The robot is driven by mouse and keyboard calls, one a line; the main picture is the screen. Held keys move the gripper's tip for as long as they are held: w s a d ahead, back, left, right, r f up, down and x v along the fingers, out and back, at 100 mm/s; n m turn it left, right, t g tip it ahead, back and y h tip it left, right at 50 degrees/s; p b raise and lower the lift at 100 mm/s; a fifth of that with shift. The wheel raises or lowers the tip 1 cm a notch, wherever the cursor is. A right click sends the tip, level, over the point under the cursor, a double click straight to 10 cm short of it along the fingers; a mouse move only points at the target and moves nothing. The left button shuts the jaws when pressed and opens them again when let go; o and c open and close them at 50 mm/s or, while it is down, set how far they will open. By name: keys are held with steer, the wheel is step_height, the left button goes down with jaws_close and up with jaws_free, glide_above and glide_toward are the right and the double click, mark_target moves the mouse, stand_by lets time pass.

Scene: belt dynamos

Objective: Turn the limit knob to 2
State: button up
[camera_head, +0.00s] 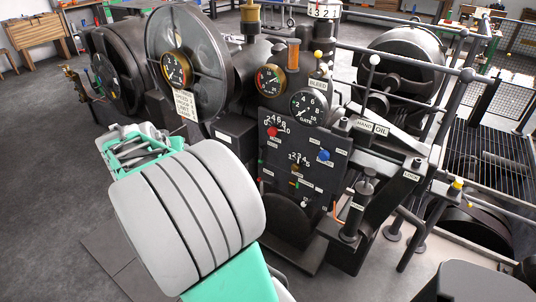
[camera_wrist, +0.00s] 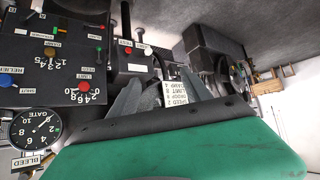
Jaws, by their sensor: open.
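The limit knob looks to be the small red knob (camera_head: 272,131) at the upper left of the black control panel (camera_head: 318,176), inside a white number scale. My gripper (camera_head: 138,146) is to the left of the panel, partly behind my arm's grey segment. In the wrist view its dark fingers (camera_wrist: 152,88) are apart with nothing held, away from the knob.
A blue knob (camera_head: 324,155) and a central 1-to-5 selector (camera_head: 296,170) share the panel. Round gauges (camera_head: 309,103) sit above. A printed card (camera_head: 185,105) hangs beside a big wheel (camera_head: 190,60). Levers and rails (camera_head: 420,150) crowd the right. Grey floor at left is open.

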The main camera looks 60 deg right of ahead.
steer(key=s+d+f+m+g+h+b, duration=0.2)
steer(key=d+f+m+h+b, duration=0.15)
steer(key=d+f, duration=0.65)
steer(key=m+g+h+b, duration=0.5)
steer(key=g+h+b, duration=0.1)
steer(key=b, duration=0.2)
glide_toward(272, 133)
steer(key=d, duration=0.5)
steer(key=s+d, duration=0.1)
steer(key=d, duration=0.2)
steer(key=shift+s+d+f+p, duration=0.1)
steer(key=shift+s+d+p, duration=0.15)
steer(key=shift+p, duration=0.05)
steer(key=shift+w+d, duration=0.1)
steer(key=shift+d, duration=0.25)
jaws_close()
